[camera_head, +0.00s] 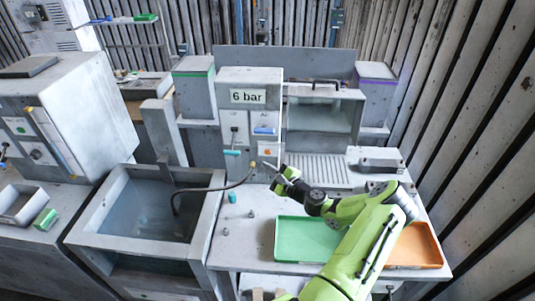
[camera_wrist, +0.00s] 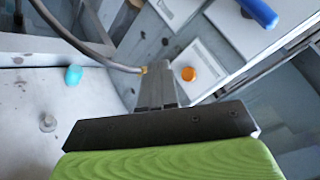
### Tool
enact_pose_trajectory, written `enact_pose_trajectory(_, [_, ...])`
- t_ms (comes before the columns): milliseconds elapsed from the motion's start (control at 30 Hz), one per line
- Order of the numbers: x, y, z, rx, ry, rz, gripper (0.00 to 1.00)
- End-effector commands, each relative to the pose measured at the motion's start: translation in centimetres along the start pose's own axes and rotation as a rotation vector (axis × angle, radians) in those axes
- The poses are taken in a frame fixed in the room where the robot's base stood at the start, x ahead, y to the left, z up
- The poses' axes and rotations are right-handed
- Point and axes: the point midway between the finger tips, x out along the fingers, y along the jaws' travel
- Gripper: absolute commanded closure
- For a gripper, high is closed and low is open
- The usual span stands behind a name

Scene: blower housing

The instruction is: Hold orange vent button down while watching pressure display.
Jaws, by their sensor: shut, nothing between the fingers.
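The orange vent button (camera_head: 266,149) sits on a white plate on the lower front of the grey machine. It also shows in the wrist view (camera_wrist: 189,74) as a small round orange knob. My gripper (camera_head: 272,166) is shut and empty, just in front of and below the button. In the wrist view my fingertips (camera_wrist: 157,68) appear left of the button, with a visible gap in the picture; I cannot tell the depth between them. The only pressure reading in view is the white sign (camera_head: 248,96) marked "6 bar", high on the machine's front.
A dark hose (camera_head: 215,189) with a brass end runs from the sink (camera_head: 98,222) to beside my gripper. A blue handle (camera_wrist: 260,12) juts out above the button. A green tray (camera_head: 285,240) and an orange tray (camera_head: 425,247) lie on the bench, partly behind my arm.

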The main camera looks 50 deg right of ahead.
Motion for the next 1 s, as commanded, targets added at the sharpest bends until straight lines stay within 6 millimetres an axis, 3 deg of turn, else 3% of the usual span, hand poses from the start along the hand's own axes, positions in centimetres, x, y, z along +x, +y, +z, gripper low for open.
enact_pose_trajectory(333, [2.5,-1.8,-1.9,-0.001,0.001,-0.001,1.00])
enact_pose_trajectory(1000, [2.6,-1.9,-1.9,0.001,0.001,0.000,1.00])
